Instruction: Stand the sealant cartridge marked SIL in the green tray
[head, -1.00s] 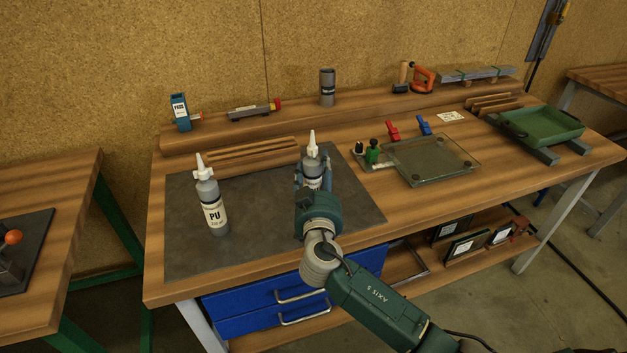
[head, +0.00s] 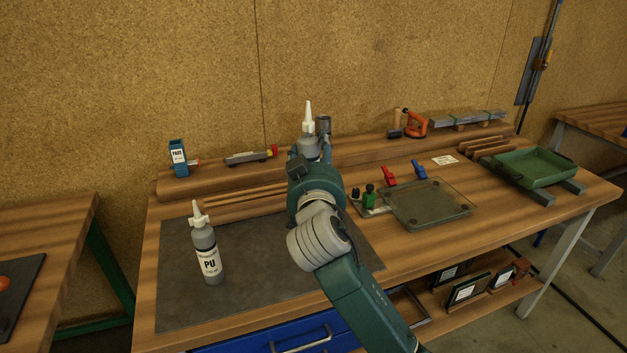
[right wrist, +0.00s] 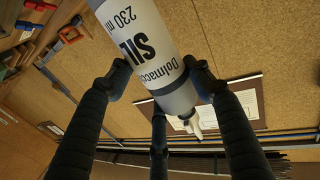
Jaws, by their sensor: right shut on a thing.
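The cartridge marked SIL (right wrist: 140,45) is grey and white with a white nozzle; it is held between the fingers of my right gripper (right wrist: 160,90). In the head view the right gripper (head: 312,155) is raised above the grey mat, with the SIL cartridge (head: 308,121) upright in it; its label is hidden there by the gripper and wrist. The green tray (head: 540,167) lies at the right of the bench, apart from the gripper, and looks empty. My left gripper is not in view.
A PU cartridge (head: 207,252) stands on the grey mat (head: 180,300). A glass plate (head: 428,204) with red and blue clamps (head: 390,176) behind it lies between gripper and tray.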

